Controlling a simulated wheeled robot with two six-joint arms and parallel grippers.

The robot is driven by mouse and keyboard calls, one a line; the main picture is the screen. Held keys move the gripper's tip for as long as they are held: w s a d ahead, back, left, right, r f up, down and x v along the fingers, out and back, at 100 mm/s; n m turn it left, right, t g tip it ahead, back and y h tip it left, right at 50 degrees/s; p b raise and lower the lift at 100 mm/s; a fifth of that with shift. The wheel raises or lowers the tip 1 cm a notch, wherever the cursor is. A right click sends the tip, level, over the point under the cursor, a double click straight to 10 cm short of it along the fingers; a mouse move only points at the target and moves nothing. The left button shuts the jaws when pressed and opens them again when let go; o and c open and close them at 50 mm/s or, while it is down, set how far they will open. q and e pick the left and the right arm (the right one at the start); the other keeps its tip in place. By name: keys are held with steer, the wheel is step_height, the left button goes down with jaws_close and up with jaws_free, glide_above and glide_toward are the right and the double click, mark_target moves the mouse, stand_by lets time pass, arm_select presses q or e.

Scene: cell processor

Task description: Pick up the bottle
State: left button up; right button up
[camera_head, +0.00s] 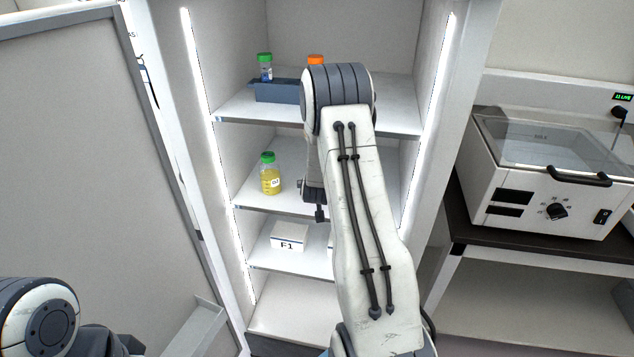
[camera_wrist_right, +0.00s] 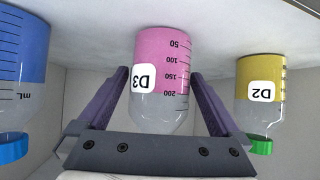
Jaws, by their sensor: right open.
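A bottle of pink liquid labelled D3 (camera_wrist_right: 170,62) stands in the middle of the right wrist view, which looks upside down. My right gripper (camera_wrist_right: 159,74) is open, with one purple-grey finger on each side of this bottle. I cannot tell whether either finger touches it. A yellow bottle labelled D2 (camera_wrist_right: 258,82) with a green cap stands to the right, outside the fingers. It also shows on the middle shelf in the head view (camera_head: 271,181). A blue bottle (camera_wrist_right: 22,60) is at the left edge. In the head view my right arm hides the pink and blue bottles.
The upper shelf (camera_head: 235,108) holds a blue-grey rack (camera_head: 277,92) with green- and orange-capped bottles. A white box marked F1 (camera_head: 289,237) sits on a lower shelf. The cabinet door (camera_head: 90,150) stands open at left. A white machine (camera_head: 548,195) sits on the right counter.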

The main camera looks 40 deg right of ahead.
steer(key=c, duration=1.5)
step_height(320, 180, up, 10)
steer(key=shift+r, duration=0.1)
steer(key=o, duration=1)
steer(key=shift+c, duration=0.2)
jaws_close()
